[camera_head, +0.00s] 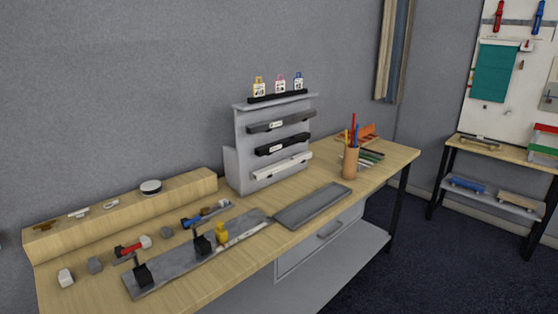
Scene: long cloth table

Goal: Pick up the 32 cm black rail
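A black rail (288,142) lies on the middle tier of a grey stepped rack (241,135) on the wooden table. It has a small white label near its left end; I cannot read a length on it. A dark grey rail (288,122) lies on the tier above it, also labelled. A white rail (284,166) lies on the tier below. Neither of my grippers shows in the head view.
A grey board (175,263) with black clamp-like pieces and a yellow piece lies in front of the rack. A grey tray (314,204) lies right of it. A pen cup (350,163) stands right of the rack. Colored tags (279,84) stand on top. A wooden ledge (121,213) runs along the back left.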

